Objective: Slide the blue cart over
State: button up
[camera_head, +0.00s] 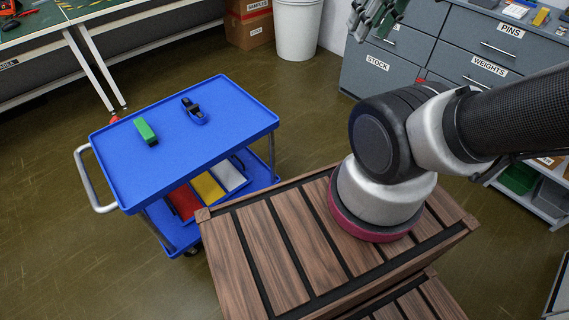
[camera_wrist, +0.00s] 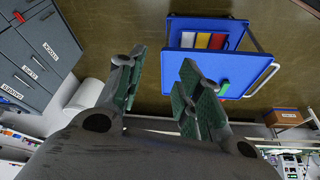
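The blue cart (camera_head: 210,155) stands on the floor left of centre in the head view. Its silver handle (camera_head: 92,182) is on its left side. A green block (camera_head: 145,131) and a small black item (camera_head: 193,110) lie on its top tray. Red, yellow and white bins show on the lower shelf. In the wrist view the cart (camera_wrist: 237,72) is at upper right, beyond the fingers, with its handle (camera_wrist: 263,80) on the right. My gripper (camera_wrist: 160,85) is open and empty, apart from the cart. The head view shows only part of it, at the top edge.
Grey drawer cabinets (camera_head: 400,60) stand at the back right, beside a white bin (camera_head: 297,30) and cardboard boxes (camera_head: 250,22). A workbench (camera_head: 60,35) is at upper left. Bare floor (camera_head: 60,250) lies left of the cart. My arm's mount is close to the cart's right.

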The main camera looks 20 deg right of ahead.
jog(key=shift+o, duration=0.3)
jog(key=shift+o, duration=1)
jog(key=shift+f, duration=0.1)
jog(key=w+d+f+g, duration=0.25)
jog(key=w+f, duration=0.25)
jog(key=f, duration=0.6)
jog(key=w+d+f+g, duration=0.1)
jog(key=w+f+g, duration=0.25)
jog(key=f, duration=0.85)
jog(key=w+d+f+g, duration=0.2)
jog(key=w+f, duration=0.4)
jog(key=f, duration=0.5)
jog(key=a+f+n+t+y, duration=0.1)
jog(key=a+f+n+t, duration=0.1)
jog(key=f, duration=1.6)
jog(key=a+f+n+t, duration=0.1)
jog(key=f+n, duration=0.1)
jog(key=f, duration=1.6)
jog(key=w+a+f+n+t+y, duration=0.1)
jog(key=w+a+f+t+y, duration=0.1)
jog(key=w+a+f+t, duration=0.25)
jog(key=w+a+r+t+y, duration=0.1)
jog(key=w+t, duration=0.1)
jog(key=w, duration=0.3)
jog(key=w+a+r+n+t, duration=0.1)
jog(key=w+t, duration=0.1)
jog(key=w, duration=0.3)
jog(key=shift+w+a+r+y, duration=0.25)
jog(key=shift+a+r+y, duration=0.1)
jog(key=shift+a+y, duration=0.05)
